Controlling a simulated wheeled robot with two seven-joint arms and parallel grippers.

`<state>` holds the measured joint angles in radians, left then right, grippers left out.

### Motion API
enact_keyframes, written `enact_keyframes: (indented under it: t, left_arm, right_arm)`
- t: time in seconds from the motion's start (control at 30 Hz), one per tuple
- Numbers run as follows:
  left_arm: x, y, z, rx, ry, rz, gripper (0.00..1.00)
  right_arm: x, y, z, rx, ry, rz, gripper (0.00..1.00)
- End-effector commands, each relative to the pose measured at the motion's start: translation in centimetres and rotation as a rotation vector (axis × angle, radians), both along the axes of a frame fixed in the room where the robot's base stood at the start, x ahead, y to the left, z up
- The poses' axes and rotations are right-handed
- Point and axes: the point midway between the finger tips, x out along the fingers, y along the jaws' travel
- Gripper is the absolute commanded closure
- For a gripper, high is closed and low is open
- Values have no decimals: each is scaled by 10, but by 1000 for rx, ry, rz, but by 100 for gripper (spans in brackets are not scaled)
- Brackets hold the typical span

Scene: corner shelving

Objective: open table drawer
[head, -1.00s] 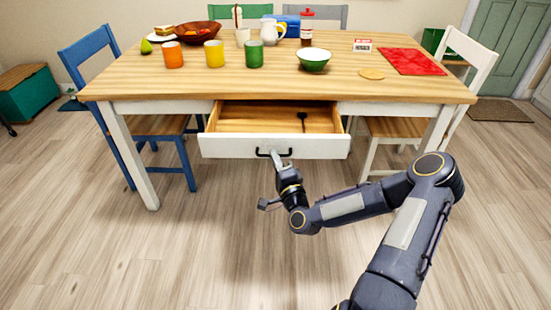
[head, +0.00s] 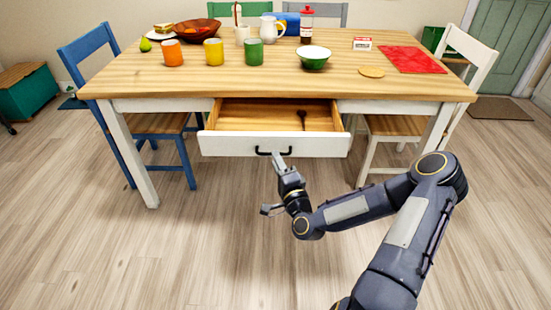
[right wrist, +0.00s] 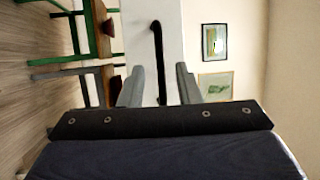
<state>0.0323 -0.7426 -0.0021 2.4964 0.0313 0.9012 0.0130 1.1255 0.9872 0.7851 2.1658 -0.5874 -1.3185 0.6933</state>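The table drawer (head: 222,146) stands pulled out from under the wooden table (head: 300,84), its inside showing. Its white front has a black bar handle (head: 262,152), which also shows in the right wrist view (right wrist: 157,50). My right gripper (head: 279,163) is at the right part of the handle. In the right wrist view the two grey fingers of the gripper (right wrist: 159,88) are apart, with the handle between them and gaps on both sides. The drawer holds a dark spoon-like utensil (head: 303,118). My left gripper is not in view.
Cups, bowls, a jug and a red mat (head: 411,61) are on the tabletop. A blue chair (head: 92,50) stands left of the table and a white chair (head: 468,48) right. The floor (head: 130,245) before the drawer is clear apart from my right arm.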

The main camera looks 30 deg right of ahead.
Motion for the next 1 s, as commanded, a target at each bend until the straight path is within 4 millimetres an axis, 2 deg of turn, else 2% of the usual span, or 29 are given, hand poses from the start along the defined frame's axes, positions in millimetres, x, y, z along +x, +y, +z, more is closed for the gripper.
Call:
enact_keyframes:
  t: [0.2, 0.37, 1.0]
  left_arm:
    - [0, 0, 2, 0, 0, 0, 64]
    - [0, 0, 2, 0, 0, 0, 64]
    - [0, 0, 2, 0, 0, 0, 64]
  right_arm:
    - [-38, 5, -7, 1, 3, -1, 70]
    - [-53, 8, -10, 1, 2, 0, 70]
    - [-54, 12, -10, -20, 15, 16, 70]
